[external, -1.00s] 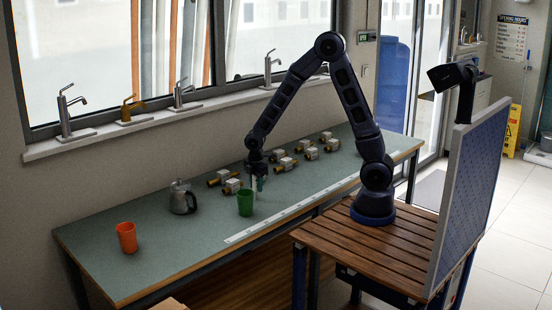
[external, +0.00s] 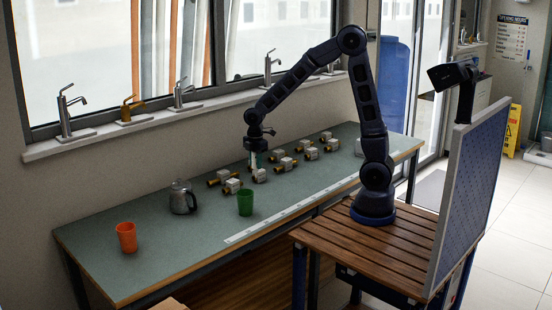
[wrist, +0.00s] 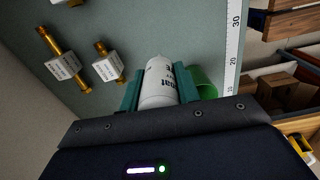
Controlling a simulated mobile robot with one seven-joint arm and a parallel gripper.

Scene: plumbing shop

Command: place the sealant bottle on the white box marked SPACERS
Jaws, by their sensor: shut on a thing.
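The sealant bottle (wrist: 158,88) is white with dark lettering, partly readable. In the wrist view it sits between the green fingers of my gripper (wrist: 159,84), which is shut on it. In the external view my gripper (external: 254,162) is above the bench, behind the green cup, and the bottle is hardly distinguishable there. A pale box-like thing (external: 359,147) shows at the bench's right part, partly behind my arm. I cannot read any SPACERS marking on it.
Several brass fittings with white blocks (external: 283,164) lie along the middle of the bench (external: 160,235). A green cup (external: 245,203), a metal pot (external: 182,197) and an orange cup (external: 126,237) stand to the left. A measuring strip (external: 270,223) runs along the front edge.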

